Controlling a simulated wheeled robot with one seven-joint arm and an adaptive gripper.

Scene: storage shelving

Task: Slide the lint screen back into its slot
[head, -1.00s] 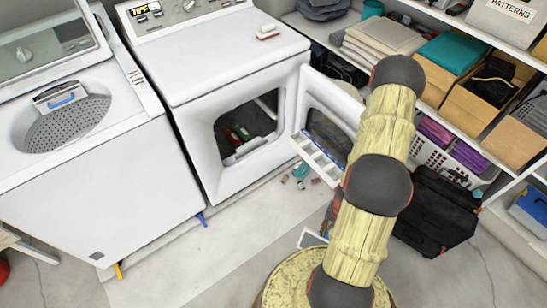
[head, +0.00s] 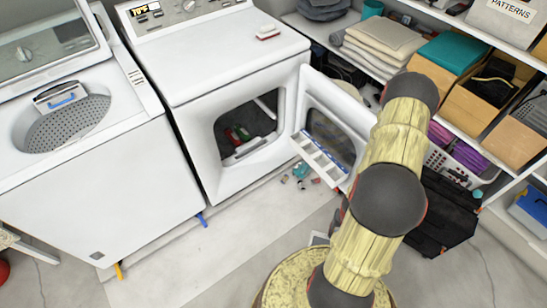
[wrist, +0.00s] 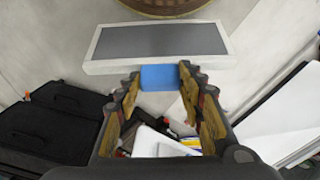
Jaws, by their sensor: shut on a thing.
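The lint screen (wrist: 160,42) is a flat grey panel with a white frame and a blue tab (wrist: 160,78). My gripper (wrist: 158,73) is shut on the blue tab, and the panel extends beyond the fingertips in the wrist view. In the head view only a corner of the screen (head: 318,239) shows low beside my arm, and my gripper is mostly hidden behind the arm. The white dryer (head: 235,75) stands open. A dark narrow recess (head: 250,150) shows on the lower lip of its opening; I cannot tell surely that it is the slot.
The dryer's door (head: 325,130) hangs open to the right, between the opening and my arm. Small items (head: 300,172) lie on the floor below it. Black cases (head: 440,205) and loaded shelves (head: 510,30) crowd the right. Floor in front of the dryer (head: 215,255) is clear.

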